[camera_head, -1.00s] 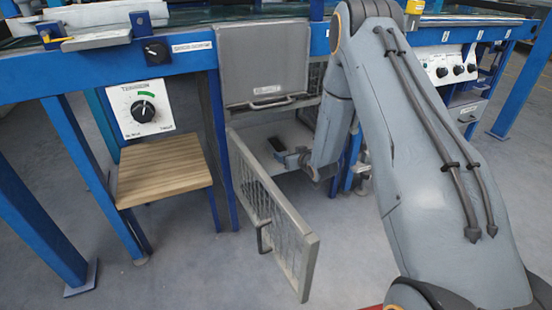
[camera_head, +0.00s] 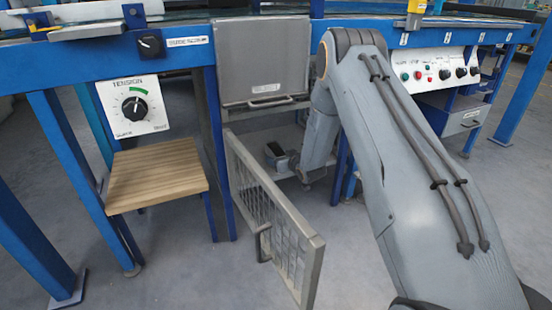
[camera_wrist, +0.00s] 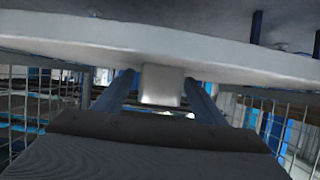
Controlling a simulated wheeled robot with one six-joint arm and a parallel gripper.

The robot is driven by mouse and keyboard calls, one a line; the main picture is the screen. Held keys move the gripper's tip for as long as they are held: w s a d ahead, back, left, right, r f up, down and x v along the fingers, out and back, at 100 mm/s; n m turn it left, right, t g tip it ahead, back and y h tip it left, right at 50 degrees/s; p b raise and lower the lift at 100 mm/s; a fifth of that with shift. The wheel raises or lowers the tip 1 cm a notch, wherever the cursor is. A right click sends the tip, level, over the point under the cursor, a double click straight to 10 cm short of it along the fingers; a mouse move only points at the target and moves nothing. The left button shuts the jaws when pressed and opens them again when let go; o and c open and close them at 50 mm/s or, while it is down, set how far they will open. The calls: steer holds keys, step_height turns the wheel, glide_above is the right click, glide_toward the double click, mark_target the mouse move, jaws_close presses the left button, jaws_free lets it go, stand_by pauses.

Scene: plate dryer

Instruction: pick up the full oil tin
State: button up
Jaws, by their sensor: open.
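No thing is clearly recognisable as the full oil tin. In the wrist view a pale grey block (camera_wrist: 162,85) shows between the two fingers of my gripper (camera_wrist: 160,78), just below the edge of a wide pale slab. I cannot tell whether this block is the tin or a fixed part. My gripper is open and I see no grip on anything. In the head view my arm reaches into the bay behind the open mesh door, and a small dark thing (camera_head: 275,149) shows by the arm's end. The fingertips are hard to make out there.
The mesh door (camera_head: 270,222) stands swung out left of my arm. A metal flap with a handle (camera_head: 264,62) is above the bay. A wooden stool (camera_head: 157,176) stands at left. The wide slab (camera_wrist: 235,60) crosses the wrist view, with wire mesh at both sides.

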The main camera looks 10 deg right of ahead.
steer(key=shift+r, duration=0.1)
steer(key=c, duration=1.4)
